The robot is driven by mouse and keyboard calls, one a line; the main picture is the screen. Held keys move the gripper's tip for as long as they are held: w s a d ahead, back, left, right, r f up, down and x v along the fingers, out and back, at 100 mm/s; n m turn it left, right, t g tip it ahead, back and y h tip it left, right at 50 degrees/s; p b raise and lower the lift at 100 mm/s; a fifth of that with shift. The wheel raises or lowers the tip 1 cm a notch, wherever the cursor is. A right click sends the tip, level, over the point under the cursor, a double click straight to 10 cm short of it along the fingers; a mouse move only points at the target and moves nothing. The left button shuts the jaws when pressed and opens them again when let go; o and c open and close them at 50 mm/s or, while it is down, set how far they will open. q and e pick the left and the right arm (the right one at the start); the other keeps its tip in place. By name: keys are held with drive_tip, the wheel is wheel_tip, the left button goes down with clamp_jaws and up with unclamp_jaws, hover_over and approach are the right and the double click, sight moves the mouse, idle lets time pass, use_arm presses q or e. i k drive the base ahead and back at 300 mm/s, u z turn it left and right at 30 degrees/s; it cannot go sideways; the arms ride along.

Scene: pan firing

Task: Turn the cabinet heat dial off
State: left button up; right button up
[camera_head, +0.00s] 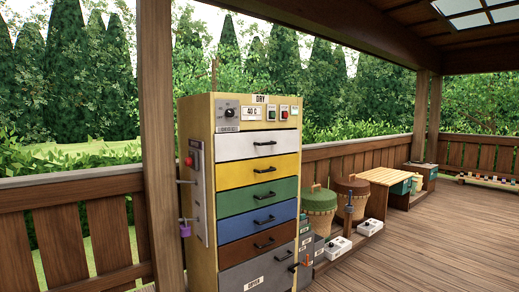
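The cabinet (205,240) is tall and yellow-sided, with a stack of coloured drawers on its front. Its top panel carries a dark round heat dial (230,112) on a grey plate at the left. I cannot read the dial's setting at this size. Right of it a white display (251,112) reads what looks like "40 C", under a "DRY" label (262,99). Several small buttons (284,112) sit farther right on the panel. Neither of my grippers shows in the head view.
A grey box with a red button (189,161) and a purple padlock (185,230) are on the cabinet's left side. Lidded baskets (319,205), white boxes (338,246) and a wooden table (387,176) stand to the right along the railing. The deck (430,245) at right is clear.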

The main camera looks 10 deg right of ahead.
sight(229, 112)
drive_tip(key=z, duration=0.5)
drive_tip(key=i, duration=2.1)
drive_tip(key=u, duration=0.4)
